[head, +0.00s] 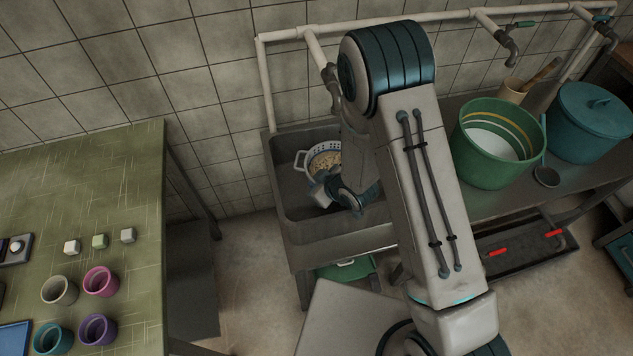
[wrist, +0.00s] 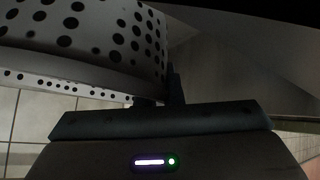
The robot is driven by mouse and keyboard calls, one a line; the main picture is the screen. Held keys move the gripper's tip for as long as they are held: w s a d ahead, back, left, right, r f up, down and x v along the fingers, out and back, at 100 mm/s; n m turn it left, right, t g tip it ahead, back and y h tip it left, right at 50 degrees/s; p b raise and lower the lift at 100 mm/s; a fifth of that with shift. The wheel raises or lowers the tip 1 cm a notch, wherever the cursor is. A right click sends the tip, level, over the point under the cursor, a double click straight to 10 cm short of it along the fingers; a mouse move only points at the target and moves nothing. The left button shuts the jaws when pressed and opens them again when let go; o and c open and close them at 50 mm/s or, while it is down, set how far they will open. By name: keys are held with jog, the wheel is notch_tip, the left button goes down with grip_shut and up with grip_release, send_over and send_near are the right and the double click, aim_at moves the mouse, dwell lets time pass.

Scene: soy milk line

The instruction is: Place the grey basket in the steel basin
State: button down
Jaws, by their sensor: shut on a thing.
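The grey basket (head: 324,157) is a round perforated bowl with a side handle and pale beans or grains inside. It is within the steel basin (head: 287,193), towards its back, in the head view. My gripper (head: 335,188) is at the near side of the basket, shut on it, partly hidden by my arm. In the wrist view the basket's wall with dark holes (wrist: 95,35) fills the upper left, and my gripper (wrist: 160,100) meets it near the rim. Whether the basket rests on the basin floor cannot be told.
A green bucket (head: 487,160) with white liquid and a teal lidded pot (head: 590,120) stand on the counter to the right. Pipes and taps (head: 507,45) run above the basin. A green table (head: 120,210) with cups and small blocks stands at the left.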

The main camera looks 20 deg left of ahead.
jog(key=shift+f+b, duration=0.55)
jog(key=shift+b, duration=0.2)
jog(key=c, duration=1.6)
grip_release()
jog(key=shift+o, duration=0.2)
jog(key=shift+r, duration=0.1)
jog(key=shift+r+p, duration=0.55)
jog(key=shift+p, duration=0.35)
jog(key=p+v, duration=0.2)
jog(key=v, duration=1)
jog(key=shift+p, duration=0.4)
jog(key=shift+f, duration=0.1)
